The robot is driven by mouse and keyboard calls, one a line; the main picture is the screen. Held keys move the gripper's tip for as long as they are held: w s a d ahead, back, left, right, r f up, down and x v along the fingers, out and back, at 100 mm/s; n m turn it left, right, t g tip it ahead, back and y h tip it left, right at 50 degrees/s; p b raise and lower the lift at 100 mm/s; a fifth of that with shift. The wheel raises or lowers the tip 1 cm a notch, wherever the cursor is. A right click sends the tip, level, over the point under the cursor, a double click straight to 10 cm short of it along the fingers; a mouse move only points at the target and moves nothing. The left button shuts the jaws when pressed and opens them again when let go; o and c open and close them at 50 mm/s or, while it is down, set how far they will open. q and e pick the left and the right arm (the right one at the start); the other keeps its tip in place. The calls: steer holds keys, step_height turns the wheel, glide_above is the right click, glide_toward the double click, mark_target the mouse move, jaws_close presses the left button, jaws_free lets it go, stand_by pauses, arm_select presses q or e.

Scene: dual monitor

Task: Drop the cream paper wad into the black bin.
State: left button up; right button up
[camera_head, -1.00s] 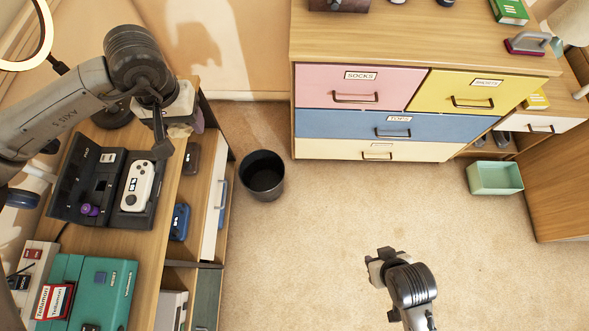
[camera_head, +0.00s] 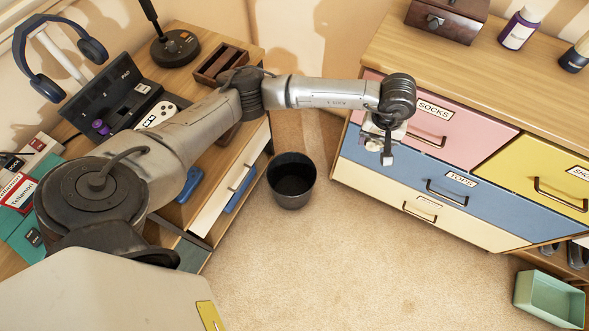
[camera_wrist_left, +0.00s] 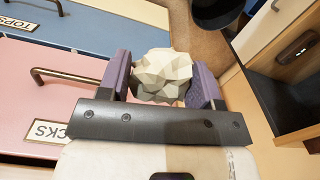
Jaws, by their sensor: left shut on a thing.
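The cream paper wad (camera_wrist_left: 162,76) is a faceted, crumpled ball. My left gripper (camera_wrist_left: 166,88) is shut on it, with one purple finger on each side. In the head view my left gripper (camera_head: 386,148) hangs in front of the pink and blue drawers, to the right of the black bin and farther up the picture. The wad is hard to make out there. The black bin (camera_head: 291,194) stands upright on the carpet, its dark inside showing. Part of the bin also shows at the top of the left wrist view (camera_wrist_left: 215,14). My right gripper is out of view.
The dresser (camera_head: 458,68) with coloured drawers stands on the right. The desk (camera_head: 225,160), with a headphone stand and gadgets, stands left of the bin. A green open box (camera_head: 550,299) lies at the lower right. The carpet between is clear.

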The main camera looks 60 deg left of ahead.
arm_select(q)
steer(key=s+a+f+n+b, duration=0.1)
steer(key=a+f+n+b, duration=0.25)
steer(key=f, duration=0.75)
steer(key=s+a+f+n+b, duration=0.25)
steer(key=a+f+b, duration=0.2)
steer(key=f, duration=0.65)
steer(key=s+a+f+n+b, duration=0.2)
steer(key=s+a+f+b, duration=0.2)
steer(key=a+f, duration=0.3)
steer(key=s+a+f+n+b, duration=0.2)
steer(key=s+a+f+b, duration=0.3)
steer(key=f, duration=0.8)
steer(key=a, duration=0.3)
steer(key=shift+s+n+b, duration=0.3)
steer(key=shift+s+n, duration=0.05)
steer(key=shift+n, duration=0.05)
steer(key=o, duration=1)
steer(key=shift+c, duration=0.2)
steer(key=shift+r, duration=0.1)
